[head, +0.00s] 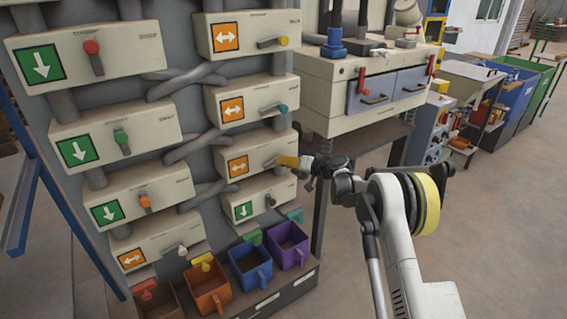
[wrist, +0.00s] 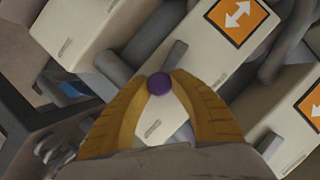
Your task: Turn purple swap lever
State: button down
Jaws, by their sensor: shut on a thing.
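The purple swap lever's round knob (wrist: 159,83) sits between the two fingertips in the wrist view. Its grey arm (wrist: 177,54) runs up from the knob onto a cream box (wrist: 222,70) with an orange double-arrow sign (wrist: 239,19). My gripper (head: 284,161) has yellow-orange fingers and is shut on the lever's knob. In the head view the gripper reaches from the right to the third box down (head: 253,161) in the right column. The fingers hide the purple knob there.
Boxes with yellow (head: 283,41) and teal (head: 282,108) levers sit above in the same column. A box with a dark lever (head: 271,201) sits just below. Coloured bins, including a purple one (head: 288,247), stand underneath. The floor at the right is open.

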jog(key=shift+f+m+y, duration=0.2)
jog(key=shift+m+y, duration=0.1)
dwell(0.4)
jog(key=c, duration=1.1)
grip_release()
jog(key=shift+w+f, duration=0.1)
jog(key=v, duration=1.2)
